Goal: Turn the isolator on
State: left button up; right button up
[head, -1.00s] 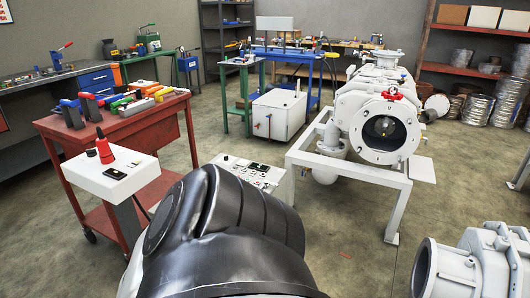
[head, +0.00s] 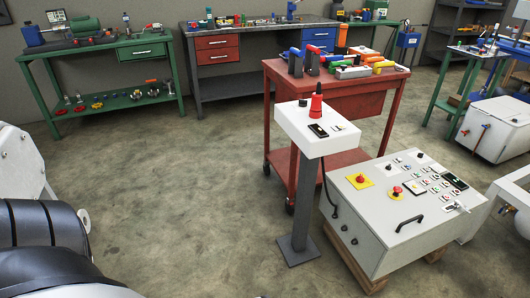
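A white control cabinet (head: 375,235) stands on the floor at the right. Its top has two red buttons on yellow plates (head: 361,181), a black knob (head: 419,156), rows of small switches, a black display (head: 455,180) and a silver lever-like part (head: 456,207). Left of it, a grey post carries a white box (head: 292,122) with an upright red handle-like part (head: 316,103), a black knob (head: 303,103) and a small black panel (head: 318,131). I cannot tell which of these is the isolator. Neither gripper is in view; black ribbed arm parts show at lower left.
A red cart (head: 335,77) with coloured tools stands behind the post. A green bench (head: 106,51) and a grey workbench (head: 250,41) line the wall. A white tank (head: 498,130) is at the right. The floor at centre-left is clear.

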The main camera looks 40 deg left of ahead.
aim_at(360, 180)
jog(key=u, duration=1.15)
jog(key=i, duration=2.05)
